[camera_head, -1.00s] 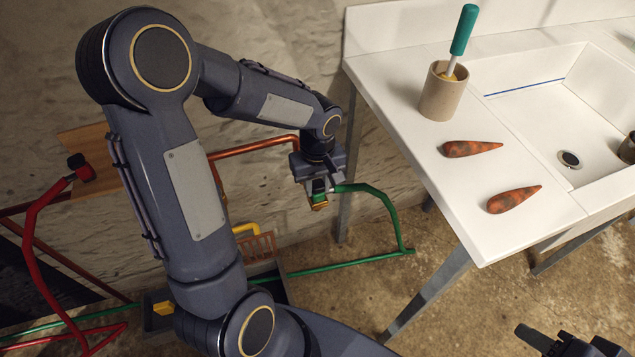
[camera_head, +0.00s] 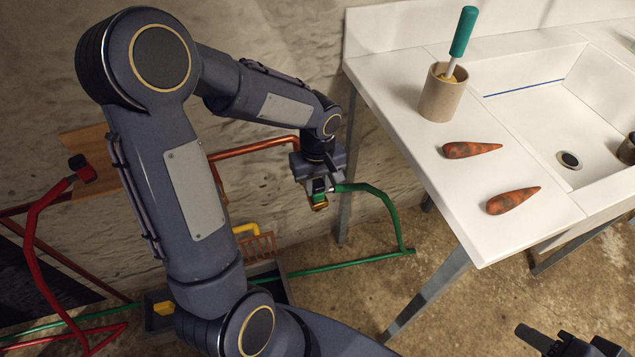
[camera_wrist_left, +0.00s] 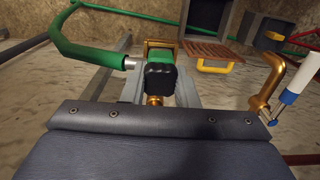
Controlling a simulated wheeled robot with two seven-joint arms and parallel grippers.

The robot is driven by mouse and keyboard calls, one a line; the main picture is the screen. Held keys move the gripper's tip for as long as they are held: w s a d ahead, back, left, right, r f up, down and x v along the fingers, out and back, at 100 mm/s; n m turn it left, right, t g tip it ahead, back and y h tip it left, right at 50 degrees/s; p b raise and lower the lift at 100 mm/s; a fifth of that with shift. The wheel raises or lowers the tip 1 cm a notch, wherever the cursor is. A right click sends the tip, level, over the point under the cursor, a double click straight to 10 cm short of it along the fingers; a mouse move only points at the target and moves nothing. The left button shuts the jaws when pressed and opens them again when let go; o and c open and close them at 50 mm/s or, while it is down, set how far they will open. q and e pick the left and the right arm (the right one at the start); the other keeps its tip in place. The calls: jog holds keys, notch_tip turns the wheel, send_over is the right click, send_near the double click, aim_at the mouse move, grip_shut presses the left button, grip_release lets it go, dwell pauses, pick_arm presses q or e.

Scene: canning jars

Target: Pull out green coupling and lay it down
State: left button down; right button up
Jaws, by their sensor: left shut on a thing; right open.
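The green coupling (camera_wrist_left: 160,55), with a black ribbed cap and brass ends, sits between the fingers of my left gripper (camera_wrist_left: 158,88) in the left wrist view. My left gripper is shut on it. In the head view, the coupling shows only as a small green and brass piece (camera_head: 318,188) under my left gripper (camera_head: 319,192). A green pipe (camera_wrist_left: 80,45) ends in a silver tip right beside the coupling; I cannot tell whether the two are joined. My right gripper (camera_head: 566,341) is open and empty at the lower right, partly cut off by the frame.
A white sink counter (camera_head: 395,80) holds two carrots (camera_head: 470,149) (camera_head: 512,201) and a brown cup (camera_head: 442,95) with a green-handled tool. Orange (camera_head: 255,148) and red (camera_head: 40,225) pipes run along the wall. A grey bin (camera_head: 283,284) with a slatted piece stands on the floor.

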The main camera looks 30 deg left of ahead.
aim_at(318, 183)
pick_arm(q)
jog(key=shift+r+p, duration=1.25)
jog(key=shift+r, duration=0.6)
